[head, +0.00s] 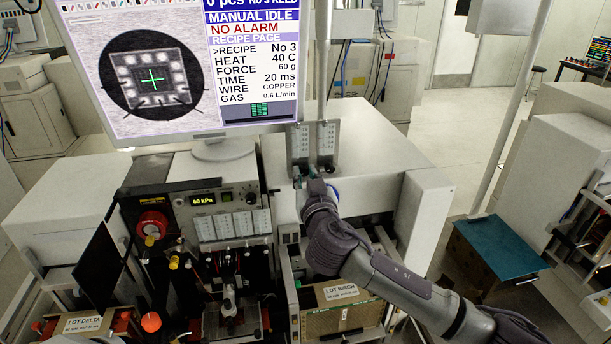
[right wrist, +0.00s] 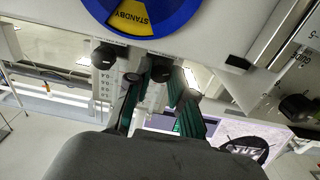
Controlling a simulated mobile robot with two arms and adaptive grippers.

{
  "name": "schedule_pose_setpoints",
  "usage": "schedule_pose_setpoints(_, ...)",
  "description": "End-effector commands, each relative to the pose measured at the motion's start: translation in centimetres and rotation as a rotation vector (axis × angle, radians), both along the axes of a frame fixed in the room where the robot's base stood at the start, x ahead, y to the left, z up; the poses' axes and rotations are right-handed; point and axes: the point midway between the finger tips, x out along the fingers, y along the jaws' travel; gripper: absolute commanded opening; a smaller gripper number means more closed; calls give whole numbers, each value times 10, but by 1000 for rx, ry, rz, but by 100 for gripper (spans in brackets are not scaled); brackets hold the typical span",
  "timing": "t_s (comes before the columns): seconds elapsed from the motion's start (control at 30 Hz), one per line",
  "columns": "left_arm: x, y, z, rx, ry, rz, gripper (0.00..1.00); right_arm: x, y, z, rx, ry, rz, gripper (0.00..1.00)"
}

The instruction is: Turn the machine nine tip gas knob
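Two flow meters with scales (head: 299,141) stand side by side behind the gripper, above the machine's front. In the right wrist view, which is upside down, one black knob (right wrist: 104,57) sits to the left of the fingers. A second black knob (right wrist: 161,68) sits between my right gripper's (right wrist: 160,80) fingertips. The fingers are spread on either side of this knob; I cannot tell whether they touch it. In the head view my right gripper (head: 313,182) is small and partly hidden by its own wrist. No label naming the tip gas knob is readable. My left gripper is not in view.
A blue dial with a yellow STANDBY sector (right wrist: 140,15) is close to the fingers. A red knob (head: 152,224) is on the front panel. A LOT BIRCH box (head: 340,318) stands below my right arm.

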Motion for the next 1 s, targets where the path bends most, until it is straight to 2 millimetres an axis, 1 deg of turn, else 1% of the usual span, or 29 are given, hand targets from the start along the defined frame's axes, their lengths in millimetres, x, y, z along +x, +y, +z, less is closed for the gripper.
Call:
schedule_pose_setpoints(0.03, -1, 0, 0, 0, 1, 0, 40, 0, 0, 0, 0, 0, 0, 7)
schedule_pose_setpoints(0.07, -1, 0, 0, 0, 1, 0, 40, 0, 0, 0, 0, 0, 0, 2)
schedule_pose_setpoints(0.1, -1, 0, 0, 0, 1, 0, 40, 0, 0, 0, 0, 0, 0, 0)
schedule_pose_setpoints(0.27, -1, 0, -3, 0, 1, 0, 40, 0, 1, -1, -3, 0, 1, 0)
schedule_pose_setpoints(0.37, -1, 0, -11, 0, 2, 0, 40, -1, 4, -4, -20, -2, 4, 0)
schedule_pose_setpoints(0.47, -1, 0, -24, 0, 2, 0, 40, -2, 5, -6, -58, -11, 5, 0)
schedule_pose_setpoints(0.53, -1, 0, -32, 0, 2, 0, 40, -1, 4, -6, -94, -18, 4, 0)
schedule_pose_setpoints(0.6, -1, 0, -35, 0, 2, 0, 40, -1, 2, -4, -141, -29, 2, 0)
schedule_pose_setpoints(0.7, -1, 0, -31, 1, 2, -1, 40, -1, 1, 0, -240, -48, 1, 0)
schedule_pose_setpoints(0.8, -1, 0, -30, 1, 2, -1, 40, -1, 1, 0, -318, -62, 1, 0)
schedule_pose_setpoints(1.0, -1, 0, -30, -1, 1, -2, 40, 0, 1, 0, -367, -72, 0, 0)
